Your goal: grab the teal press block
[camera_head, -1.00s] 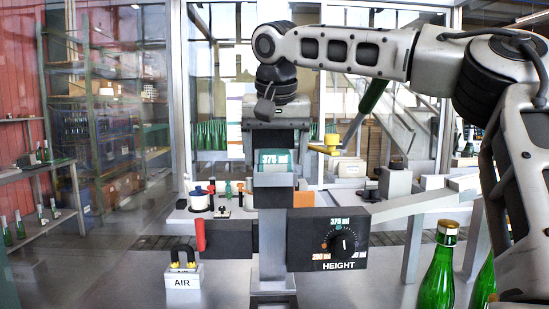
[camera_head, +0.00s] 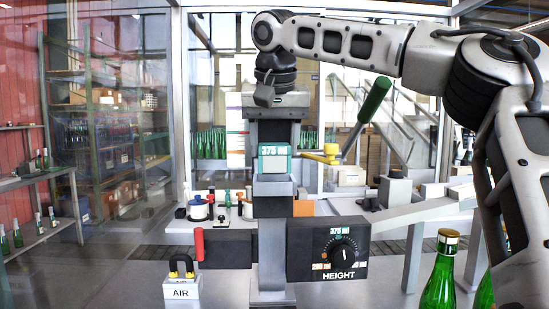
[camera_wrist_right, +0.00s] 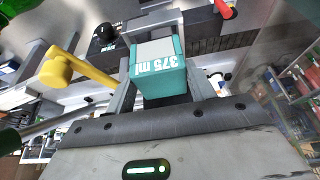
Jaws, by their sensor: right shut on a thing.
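The teal press block (camera_head: 275,151), marked "375 ml", is at the centre of the head view, in front of the press column. It also shows in the right wrist view (camera_wrist_right: 160,79), with its teal labelled face and a pale grey face. My right gripper (camera_head: 275,140) comes down from above and is shut on the block, a finger on each side. The block is just above the grey press holder (camera_head: 273,186); I cannot tell whether it is fully clear of it. My left gripper is not in view.
Below are the HEIGHT dial box (camera_head: 328,250), a red lever (camera_head: 199,244) and the AIR fitting (camera_head: 181,289). A green-handled lever (camera_head: 375,100) with a yellow joint (camera_head: 322,157) stands close on the right. Green bottles (camera_head: 439,280) stand at the lower right.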

